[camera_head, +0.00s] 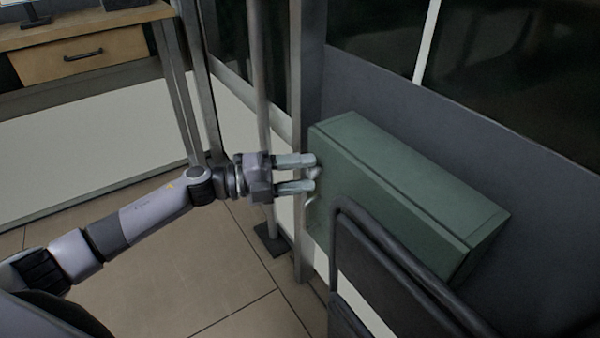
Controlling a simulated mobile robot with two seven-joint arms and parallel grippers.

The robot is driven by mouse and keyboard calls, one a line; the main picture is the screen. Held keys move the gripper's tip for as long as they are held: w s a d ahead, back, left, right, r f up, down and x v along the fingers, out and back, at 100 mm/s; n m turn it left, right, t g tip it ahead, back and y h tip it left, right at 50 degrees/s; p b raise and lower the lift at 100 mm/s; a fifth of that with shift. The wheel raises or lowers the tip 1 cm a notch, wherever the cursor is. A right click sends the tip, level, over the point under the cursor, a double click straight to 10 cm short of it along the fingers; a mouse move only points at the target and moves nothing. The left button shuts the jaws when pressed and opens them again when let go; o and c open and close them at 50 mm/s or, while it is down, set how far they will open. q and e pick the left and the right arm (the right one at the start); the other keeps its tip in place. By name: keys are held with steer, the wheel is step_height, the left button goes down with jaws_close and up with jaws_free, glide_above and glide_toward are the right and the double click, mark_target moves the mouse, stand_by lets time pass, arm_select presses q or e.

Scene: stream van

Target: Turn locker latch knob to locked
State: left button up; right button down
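The locker (415,180) is a green box against the dark wall in the middle right of the head view. A small pale metal knob (314,173) shows at the left end of its front face. My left gripper (308,174) reaches in from the left with its two fingers apart, one above the other. The fingertips are at the knob, which shows between them. I cannot tell whether they touch it. A pale curved handle (311,210) shows just below the fingers. My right gripper is not in view.
A dark chair back with a tubular frame (385,265) stands in front of the locker at the lower right. Vertical metal poles (257,80) rise behind my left wrist. A wooden desk with a drawer (80,55) is at the upper left. Tiled floor (180,265) is clear below my arm.

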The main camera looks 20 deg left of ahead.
arm_select(q)
steer(key=v, duration=0.7)
stand_by(0.6)
steer(key=s+d+f+n+t+y, duration=0.1)
steer(key=s+d+f+n+y, duration=0.1)
steer(key=s+f+n+y, duration=0.8)
steer(key=s+d+f+n+y, duration=0.25)
steer(key=s+f+n, duration=0.8)
steer(key=n, duration=0.75)
step_height(320, 180, up, 15)
steer(key=a+p, duration=0.2)
steer(key=p, duration=1.6)
steer(key=shift+s+y, duration=0.15)
steer(key=shift+y, duration=0.3)
